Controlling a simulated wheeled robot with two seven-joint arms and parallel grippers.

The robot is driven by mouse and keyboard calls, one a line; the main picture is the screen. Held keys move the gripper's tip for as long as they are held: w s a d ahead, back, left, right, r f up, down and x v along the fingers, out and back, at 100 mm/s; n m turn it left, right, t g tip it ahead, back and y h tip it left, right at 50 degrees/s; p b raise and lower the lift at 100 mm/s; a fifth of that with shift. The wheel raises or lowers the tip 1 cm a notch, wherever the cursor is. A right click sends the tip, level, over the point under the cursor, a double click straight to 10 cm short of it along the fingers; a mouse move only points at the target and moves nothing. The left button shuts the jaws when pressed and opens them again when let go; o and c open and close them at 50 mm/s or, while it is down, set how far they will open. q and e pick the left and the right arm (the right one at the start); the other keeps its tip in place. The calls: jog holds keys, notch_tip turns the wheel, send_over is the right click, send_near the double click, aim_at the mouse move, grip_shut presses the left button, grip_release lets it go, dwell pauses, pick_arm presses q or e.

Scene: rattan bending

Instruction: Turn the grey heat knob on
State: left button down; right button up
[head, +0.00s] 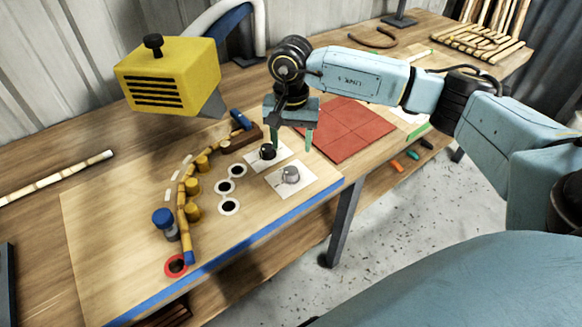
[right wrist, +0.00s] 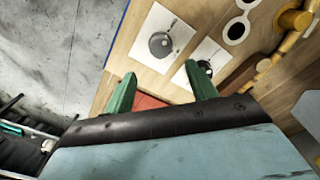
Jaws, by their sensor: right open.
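The grey heat knob (head: 290,175) sits on a white square plate at the front right of the wooden board. It also shows in the right wrist view (right wrist: 161,44), just beyond the fingertips. A black knob (head: 267,152) sits on another white plate behind it, and shows near one finger in the right wrist view (right wrist: 205,67). My right gripper (head: 292,143) is open and empty, with its green fingers pointing down above and behind the grey knob, apart from it. My left gripper is not in view.
A yellow vented box (head: 168,75) with a nozzle stands over the board. A curved row of yellow pegs (head: 193,187) and a blue-topped clamp (head: 163,218) stand left of the knobs. A red mat (head: 345,130) lies behind the gripper. The blue front edge (head: 250,238) is close to the knob.

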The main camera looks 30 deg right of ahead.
aim_at(291, 170)
notch_tip(291, 170, down, 10)
jog(key=shift+r, duration=0.25)
jog(key=shift+c, duration=0.5)
jog(key=c, duration=0.9)
